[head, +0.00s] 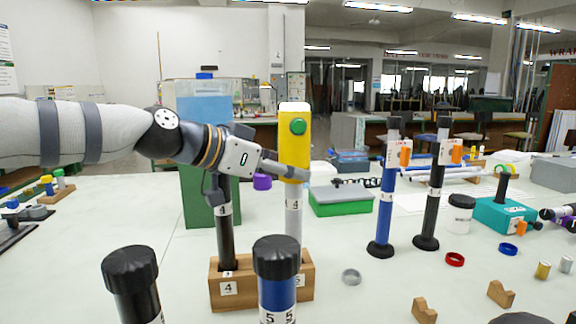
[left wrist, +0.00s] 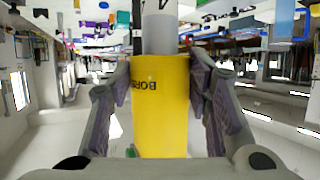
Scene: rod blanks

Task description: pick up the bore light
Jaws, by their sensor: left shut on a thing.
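The bore light (head: 295,142) is a yellow body with a green button, upright at the top of a grey tube (head: 293,212) marked 4. The tube stands at the right of a wooden block (head: 262,288); I cannot tell if the light is seated on it or just above. My left gripper (head: 287,170) is shut on the lower part of the yellow body. In the left wrist view, the yellow body (left wrist: 161,110) with partly readable lettering lies between the two fingers (left wrist: 163,85). My right gripper is not in view.
A black rod (head: 226,245) stands in the same block. Black-capped rods (head: 276,262) (head: 130,275) stand close in front. A blue rod (head: 385,200) and a black rod (head: 432,190) stand on round bases to the right. A green-and-grey box (head: 340,203) is behind.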

